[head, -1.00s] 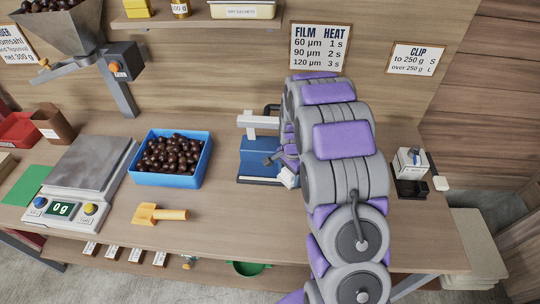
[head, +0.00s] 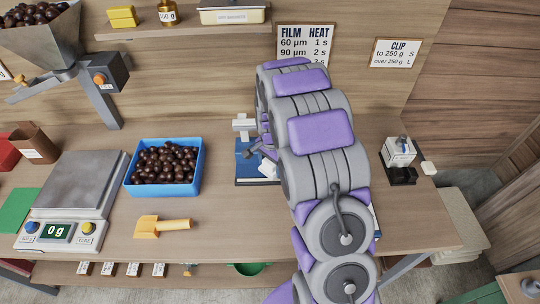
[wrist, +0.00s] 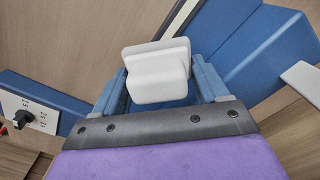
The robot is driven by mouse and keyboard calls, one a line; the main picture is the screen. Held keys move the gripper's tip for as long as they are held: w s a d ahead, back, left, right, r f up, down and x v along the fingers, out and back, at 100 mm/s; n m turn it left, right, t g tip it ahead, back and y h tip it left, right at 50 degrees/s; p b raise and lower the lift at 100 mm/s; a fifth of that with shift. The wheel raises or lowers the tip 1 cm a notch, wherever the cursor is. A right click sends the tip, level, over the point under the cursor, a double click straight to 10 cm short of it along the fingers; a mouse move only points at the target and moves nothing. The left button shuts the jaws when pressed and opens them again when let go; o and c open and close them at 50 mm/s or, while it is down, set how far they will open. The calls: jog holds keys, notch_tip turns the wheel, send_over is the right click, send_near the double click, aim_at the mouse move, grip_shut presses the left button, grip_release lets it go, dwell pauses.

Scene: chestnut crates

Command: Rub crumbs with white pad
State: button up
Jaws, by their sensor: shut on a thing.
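My gripper (wrist: 160,85) is shut on the white pad (wrist: 158,72), a small stepped block between its two blue-grey fingers in the wrist view. In the head view the pad (head: 268,169) shows at the right side of the blue sealer (head: 247,172), with my gripper (head: 262,155) partly hidden behind my arm. The sealer's blue body also fills the right of the wrist view (wrist: 245,65). I cannot tell whether the pad touches it. No crumbs can be made out in either view.
A blue crate (head: 164,187) of chestnuts, a yellow scoop (head: 162,226) and a scale (head: 75,190) reading 0 g stand left on the bench (head: 225,262). A small white box on a black base (head: 400,160) stands right. Bare bench lies in front of the sealer.

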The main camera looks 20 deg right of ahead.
jog(key=r, duration=0.1)
jog(key=a+r, duration=0.1)
jog(key=shift+r+p, duration=0.35)
jog(key=shift+p, duration=0.05)
jog(key=shift+d+r, duration=0.2)
jog(key=shift+r, duration=0.1)
jog(key=shift+d, duration=0.4)
jog(key=shift+a, duration=0.1)
